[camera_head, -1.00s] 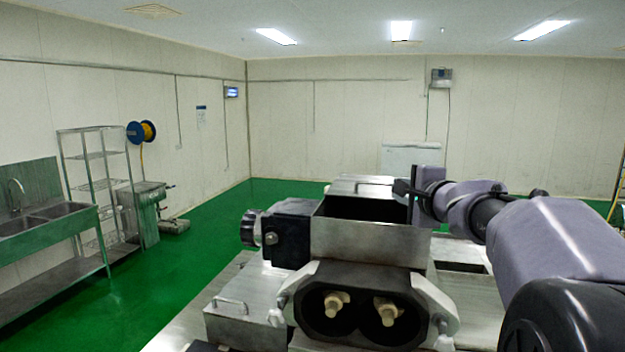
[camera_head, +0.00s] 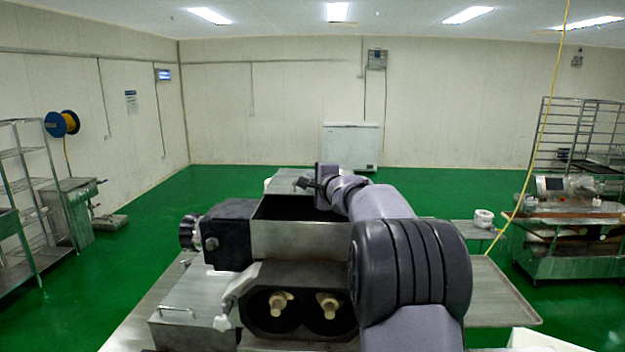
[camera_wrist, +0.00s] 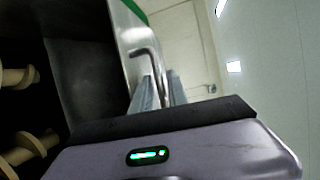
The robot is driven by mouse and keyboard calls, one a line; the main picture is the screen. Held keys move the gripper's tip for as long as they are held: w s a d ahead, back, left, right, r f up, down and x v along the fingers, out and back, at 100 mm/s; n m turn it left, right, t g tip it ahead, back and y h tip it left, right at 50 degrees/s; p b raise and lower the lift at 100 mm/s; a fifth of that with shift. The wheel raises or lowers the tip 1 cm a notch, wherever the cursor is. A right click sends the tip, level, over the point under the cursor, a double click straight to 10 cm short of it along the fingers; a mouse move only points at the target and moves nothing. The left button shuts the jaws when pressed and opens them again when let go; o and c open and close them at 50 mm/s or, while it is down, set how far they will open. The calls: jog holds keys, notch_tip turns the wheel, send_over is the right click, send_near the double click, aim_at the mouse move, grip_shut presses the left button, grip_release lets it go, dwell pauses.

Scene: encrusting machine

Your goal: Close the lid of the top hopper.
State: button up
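The top hopper (camera_head: 300,240) is an open steel box on the machine, with a dark inside. Its lid (camera_head: 290,180) stands open at the back rim, and its steel inner face (camera_wrist: 130,35) shows in the wrist view. A bent bar handle (camera_wrist: 146,55) is on the lid. My gripper (camera_wrist: 162,88) has its two grey fingers close on both sides of the handle bar, with hardly any gap, so it looks shut on it. In the head view my gripper (camera_head: 316,184) is small beside the lid at the hopper's back; its fingers are not clear there.
Pale augers (camera_wrist: 20,155) show inside the hopper in the wrist view. Twin nozzles (camera_head: 300,305) are on the machine's front. My arm covers the hopper's right side. A side table (camera_head: 500,290) and another machine (camera_head: 565,235) stand right.

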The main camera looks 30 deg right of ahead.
grip_shut()
dwell(1.3)
